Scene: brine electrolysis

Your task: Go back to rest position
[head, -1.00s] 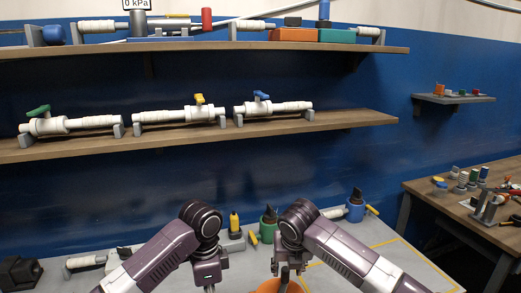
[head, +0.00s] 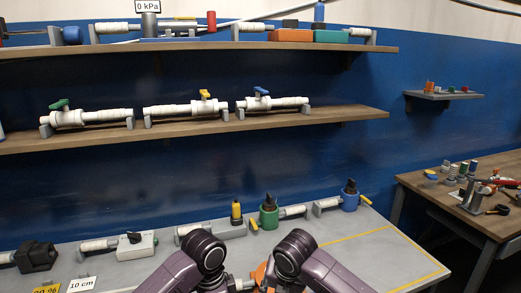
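My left arm (head: 203,250) and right arm (head: 296,250) come in from the bottom edge and bend close together over the grey workbench (head: 375,245). My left gripper (head: 228,284) points down at the bottom edge, mostly cut off. My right gripper (head: 268,283) is also low and largely hidden by its own arm. An orange object (head: 260,272) shows partly between the arms; I cannot tell whether either gripper touches it. The finger openings are not visible.
On the bench stand a green valve unit (head: 269,216), a blue one (head: 350,200), a white switch box (head: 137,245) and a black block (head: 37,256). The shelf (head: 340,118) holds three valve pipes. A side table (head: 440,195) is at right. The bench's right part is clear.

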